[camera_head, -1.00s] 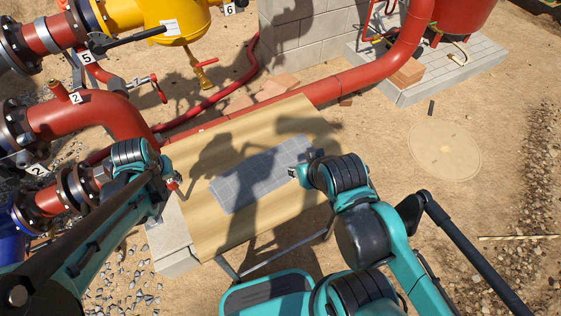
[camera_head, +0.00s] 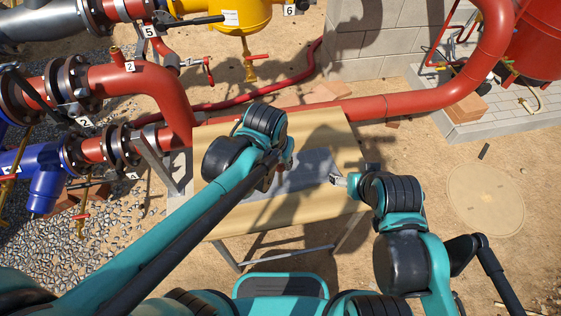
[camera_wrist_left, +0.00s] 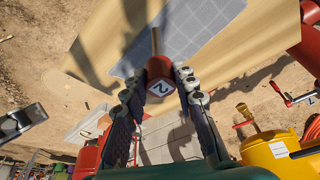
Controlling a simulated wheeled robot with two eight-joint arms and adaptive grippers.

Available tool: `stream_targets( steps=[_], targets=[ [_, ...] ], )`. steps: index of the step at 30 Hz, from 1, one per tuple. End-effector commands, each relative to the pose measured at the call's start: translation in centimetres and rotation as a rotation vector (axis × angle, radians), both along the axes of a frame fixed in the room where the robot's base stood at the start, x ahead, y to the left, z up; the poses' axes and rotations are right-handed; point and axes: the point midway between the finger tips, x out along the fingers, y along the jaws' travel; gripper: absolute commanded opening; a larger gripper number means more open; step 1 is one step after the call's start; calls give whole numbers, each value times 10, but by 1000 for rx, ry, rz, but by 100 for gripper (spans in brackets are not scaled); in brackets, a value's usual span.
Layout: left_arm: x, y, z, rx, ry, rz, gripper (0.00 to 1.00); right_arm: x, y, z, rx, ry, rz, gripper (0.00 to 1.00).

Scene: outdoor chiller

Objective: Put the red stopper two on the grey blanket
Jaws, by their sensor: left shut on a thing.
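The red stopper two (camera_wrist_left: 158,68), with a white "2" label and a brownish stem, is between the fingers of my left gripper (camera_wrist_left: 160,84) in the left wrist view. My left gripper is shut on it. In the head view this gripper (camera_head: 276,172) is over the left part of the grey blanket (camera_head: 312,172), and its arm hides most of the stopper. The grey blanket, with a grid pattern, lies flat on the wooden table; it also shows beyond the stopper in the left wrist view (camera_wrist_left: 205,25). My right gripper (camera_head: 338,179) is near the blanket's right edge; its opening is unclear.
The wooden table (camera_head: 320,207) has bare surface around the blanket. Red pipes (camera_head: 165,90) with numbered labels and a blue valve body (camera_head: 48,185) stand to the left. A yellow vessel (camera_head: 240,15) and a block wall (camera_head: 375,45) are behind.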

Motion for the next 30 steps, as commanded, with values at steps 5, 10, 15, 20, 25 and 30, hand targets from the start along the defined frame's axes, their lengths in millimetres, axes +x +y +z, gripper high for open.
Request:
stream_targets(
  steps=[5, 10, 15, 20, 25, 30],
  targets=[
    [46, 0, -32, 0, 0, 4, 0, 0, 0, -22, 0, 0, 0, 68],
    [77, -1, -49, -1, 0, 3, 0, 0, 0, -31, 0, 0, 0, 68],
    [88, -2, -55, 0, 0, 1, 0, 0, 0, -34, 0, 0, 0, 68],
    [88, -2, -73, 0, 0, 1, 0, 0, 0, -42, 0, 0, 0, 68],
    [88, -2, -95, 0, 0, 1, 0, 0, 0, -52, 0, 0, 0, 68],
    [88, -2, -93, -1, 0, 2, 0, 0, 0, -50, 0, 0, 0, 68]
  ],
)
